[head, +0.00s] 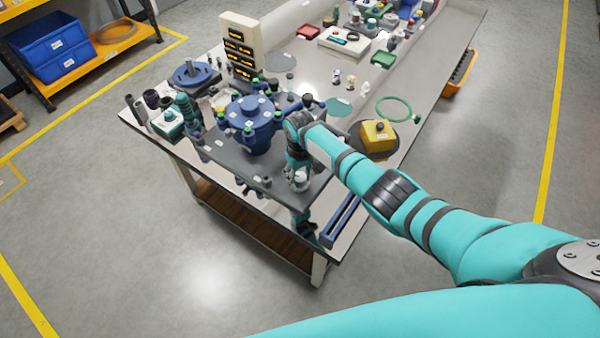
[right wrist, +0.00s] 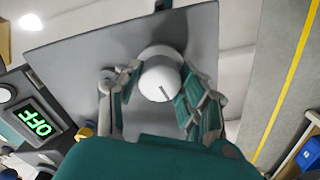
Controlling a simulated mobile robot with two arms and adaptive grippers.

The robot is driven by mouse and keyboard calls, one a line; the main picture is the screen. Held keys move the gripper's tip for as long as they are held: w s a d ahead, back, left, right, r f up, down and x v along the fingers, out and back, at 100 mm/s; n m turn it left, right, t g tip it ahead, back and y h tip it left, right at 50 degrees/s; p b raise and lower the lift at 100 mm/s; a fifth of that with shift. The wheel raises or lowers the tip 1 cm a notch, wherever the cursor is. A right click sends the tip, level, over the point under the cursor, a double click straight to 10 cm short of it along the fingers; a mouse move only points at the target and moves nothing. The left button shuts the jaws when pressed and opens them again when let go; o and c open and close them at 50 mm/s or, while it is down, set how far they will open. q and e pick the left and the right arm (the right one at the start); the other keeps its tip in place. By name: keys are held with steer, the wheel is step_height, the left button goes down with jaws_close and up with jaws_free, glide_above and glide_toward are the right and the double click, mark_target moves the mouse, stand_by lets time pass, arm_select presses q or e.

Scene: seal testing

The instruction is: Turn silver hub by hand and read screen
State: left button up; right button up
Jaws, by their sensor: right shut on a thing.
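The silver hub (right wrist: 160,75) is a pale round knob with a short dark line on its face, standing on a grey plate. It also shows small in the head view (head: 300,181), near the plate's front corner. My right gripper (right wrist: 160,92) has its ribbed teal fingers on both sides of the hub, shut on it. In the head view the right gripper (head: 298,172) reaches down over it. A small dark screen (right wrist: 39,122) in the right wrist view shows green letters reading OFF, turned in the picture. My left gripper is not in view.
A blue flanged vessel (head: 251,125) stands on the plate left of my right gripper. A cream tower with orange displays (head: 240,48) is behind it.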

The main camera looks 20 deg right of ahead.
mark_target(300, 176)
steer(key=m+p, duration=0.1)
steer(key=m, duration=0.3)
steer(key=shift+r+m+p, duration=0.1)
steer(key=shift+m+p, duration=0.55)
steer(key=shift+m, duration=1.35)
steer(key=o, duration=1.2)
step_height(300, 176, up, 12)
steer(key=shift+f, duration=0.1)
